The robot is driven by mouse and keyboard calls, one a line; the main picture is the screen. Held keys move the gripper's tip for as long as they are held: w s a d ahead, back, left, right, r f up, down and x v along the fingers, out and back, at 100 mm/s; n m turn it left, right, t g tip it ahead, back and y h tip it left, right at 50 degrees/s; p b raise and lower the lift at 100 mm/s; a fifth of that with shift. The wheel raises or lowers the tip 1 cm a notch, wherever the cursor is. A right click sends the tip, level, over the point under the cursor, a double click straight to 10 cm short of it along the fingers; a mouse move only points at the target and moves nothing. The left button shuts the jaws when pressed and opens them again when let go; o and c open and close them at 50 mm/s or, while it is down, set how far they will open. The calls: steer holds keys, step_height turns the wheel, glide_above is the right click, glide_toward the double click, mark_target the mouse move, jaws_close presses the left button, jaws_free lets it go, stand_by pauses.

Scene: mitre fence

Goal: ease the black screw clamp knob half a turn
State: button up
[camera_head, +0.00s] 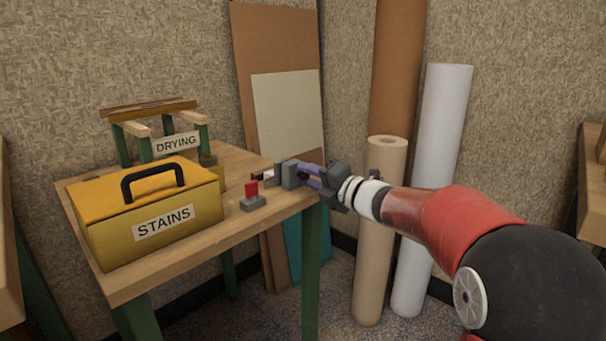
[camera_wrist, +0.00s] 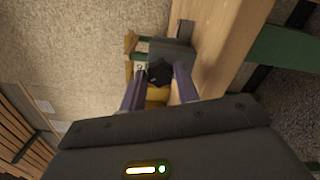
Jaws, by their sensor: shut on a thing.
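The black screw clamp knob (camera_wrist: 159,72) shows in the wrist view between my two purple fingers. My gripper (camera_wrist: 158,86) is shut on it. A grey block (camera_wrist: 173,52) stands just behind the knob. In the head view my gripper (camera_head: 303,175) reaches in from the right to the bench's right end, with its fingers at the grey block (camera_head: 288,175). The knob itself is hidden or too small to make out in that view.
The wooden bench (camera_head: 130,283) bears a yellow STAINS box (camera_head: 100,240), a DRYING rack (camera_head: 155,112) and a small red piece (camera_head: 251,188) on a grey base. Tall rolls (camera_head: 437,170) and leaning boards (camera_head: 245,60) stand behind the bench's right end.

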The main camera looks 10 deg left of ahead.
steer(key=c, duration=0.3)
steer(key=shift+f+b, duration=0.2)
steer(key=shift+b, duration=0.4)
steer(key=n+b, duration=0.3)
steer(key=b, duration=0.1)
steer(key=shift+r+n, duration=0.1)
steer(key=shift+n, duration=0.3)
steer(key=shift+b, duration=0.5)
steer(key=shift+n+b, duration=0.4)
steer(key=shift+b, duration=0.05)
steer(key=n+b, duration=0.2)
steer(key=shift+b, duration=0.35)
steer(key=shift+n+b, duration=0.4)
steer(key=shift+n, duration=0.3)
